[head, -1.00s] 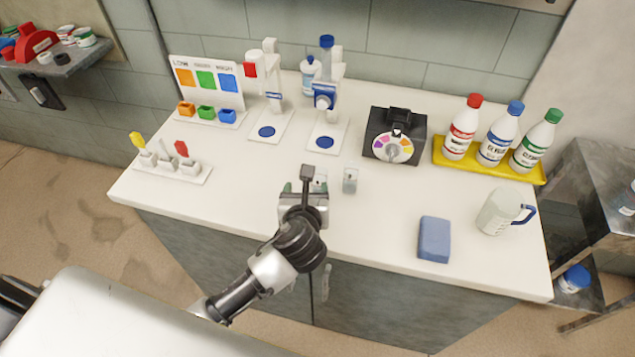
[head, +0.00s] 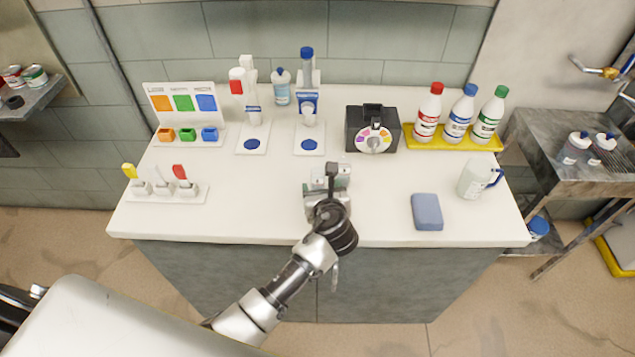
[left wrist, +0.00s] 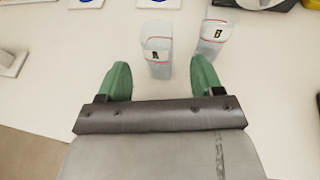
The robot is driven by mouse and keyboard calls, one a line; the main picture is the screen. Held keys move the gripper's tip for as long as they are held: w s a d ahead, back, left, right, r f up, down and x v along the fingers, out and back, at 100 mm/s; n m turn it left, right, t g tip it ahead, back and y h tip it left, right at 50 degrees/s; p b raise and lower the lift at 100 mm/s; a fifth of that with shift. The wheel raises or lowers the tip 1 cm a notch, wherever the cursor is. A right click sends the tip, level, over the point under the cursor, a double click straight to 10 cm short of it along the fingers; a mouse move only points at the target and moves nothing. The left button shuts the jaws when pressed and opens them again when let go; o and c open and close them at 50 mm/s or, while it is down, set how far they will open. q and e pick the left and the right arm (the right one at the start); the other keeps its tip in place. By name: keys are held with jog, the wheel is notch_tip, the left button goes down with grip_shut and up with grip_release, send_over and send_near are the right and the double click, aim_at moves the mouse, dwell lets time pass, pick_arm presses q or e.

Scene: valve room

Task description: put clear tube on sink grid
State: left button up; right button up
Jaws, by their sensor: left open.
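Two clear square tubes stand upright on the white counter in the left wrist view. One is tube A (left wrist: 158,58), just ahead of and between the green fingertips. The other is tube B (left wrist: 213,38), to its right and a little farther off. My left gripper (left wrist: 162,72) is open, with nothing held. In the head view, my left gripper (head: 328,185) is low over the counter and mostly hides the tubes. A metal sink unit (head: 540,128) with a blue-handled tap is at the right; I cannot clearly make out its grid. My right gripper is not in view.
On the counter are a blue sponge (head: 426,212), a clear jug (head: 474,181), a yellow bottle tray (head: 425,144), a black box with a colour dial (head: 373,128) and a white switch strip (head: 165,192). Two bottles stand on the sink unit.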

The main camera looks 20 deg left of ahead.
aim_at(319, 182)
pick_arm(q)
jog(key=x, duration=0.3)
jog(key=shift+w+a+r+p, duration=0.1)
jog(key=shift+w+a+p, duration=0.1)
jog(key=shift+w+p, duration=0.15)
jog(key=shift+w+a+f, duration=0.2)
jog(key=shift+w+f, duration=0.05)
jog(key=shift+w, duration=0.1)
jog(key=shift+r, duration=0.1)
jog(key=c, duration=1.1)
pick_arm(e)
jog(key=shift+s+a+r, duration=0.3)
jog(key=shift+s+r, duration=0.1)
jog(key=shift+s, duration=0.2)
